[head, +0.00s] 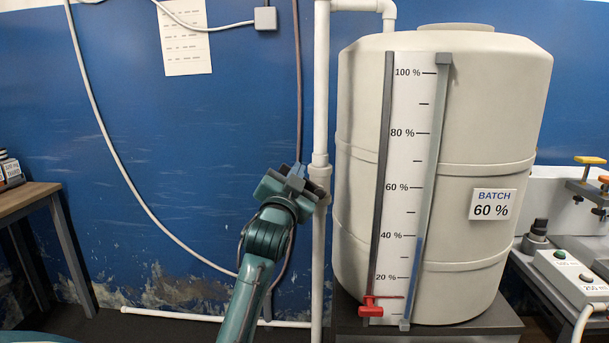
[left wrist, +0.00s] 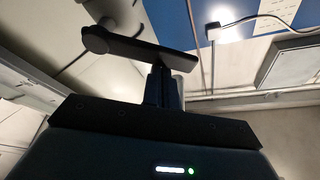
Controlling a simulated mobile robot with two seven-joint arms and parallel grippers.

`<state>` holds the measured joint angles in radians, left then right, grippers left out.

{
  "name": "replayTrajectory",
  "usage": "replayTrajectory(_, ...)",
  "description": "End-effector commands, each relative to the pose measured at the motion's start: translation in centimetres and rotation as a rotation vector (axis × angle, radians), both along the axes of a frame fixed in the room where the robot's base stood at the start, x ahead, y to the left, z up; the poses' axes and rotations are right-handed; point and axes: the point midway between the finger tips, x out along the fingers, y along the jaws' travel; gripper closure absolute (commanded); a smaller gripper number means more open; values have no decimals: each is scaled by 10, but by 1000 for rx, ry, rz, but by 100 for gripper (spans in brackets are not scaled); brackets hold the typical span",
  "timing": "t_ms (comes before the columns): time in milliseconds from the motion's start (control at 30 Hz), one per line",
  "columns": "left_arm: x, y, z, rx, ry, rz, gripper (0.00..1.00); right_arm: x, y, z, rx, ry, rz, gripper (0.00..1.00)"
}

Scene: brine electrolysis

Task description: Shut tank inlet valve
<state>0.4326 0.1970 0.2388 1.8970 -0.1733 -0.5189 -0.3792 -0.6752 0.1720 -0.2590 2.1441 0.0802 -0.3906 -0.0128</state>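The beige tank (head: 440,170) stands right of a white vertical pipe (head: 321,90) that runs over to its top. A grey valve body (head: 319,172) sits on this pipe, partly hidden by my left gripper (head: 294,176). In the left wrist view a dark lever handle with a round hub (left wrist: 97,39) slants across the tips of my left gripper (left wrist: 164,76). The fingers are close together with no clear gap. The lever lies at or against the tips; whether they touch it I cannot tell. My right gripper is not in view.
The gauge scale (head: 408,180) shows blue liquid near 40 %; a label (head: 492,204) reads BATCH 60 %. A red fitting (head: 370,306) is at the gauge's foot. A wooden table (head: 25,198) stands left, a bench with a button box (head: 575,278) right. Blue wall is behind.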

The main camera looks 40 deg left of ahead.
Motion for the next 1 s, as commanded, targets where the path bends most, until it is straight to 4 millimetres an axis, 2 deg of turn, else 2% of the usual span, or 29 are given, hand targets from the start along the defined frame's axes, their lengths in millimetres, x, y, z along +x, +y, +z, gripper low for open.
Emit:
replayTrajectory(33, 0, 2, -8, -45, -18, 2, 100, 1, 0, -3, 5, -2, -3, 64)
replayTrajectory(567, -8, 15, -30, -401, -236, 0, 100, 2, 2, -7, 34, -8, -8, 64)
replayTrajectory(1000, -10, 18, -38, -390, -230, 0, 100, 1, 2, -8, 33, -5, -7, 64)
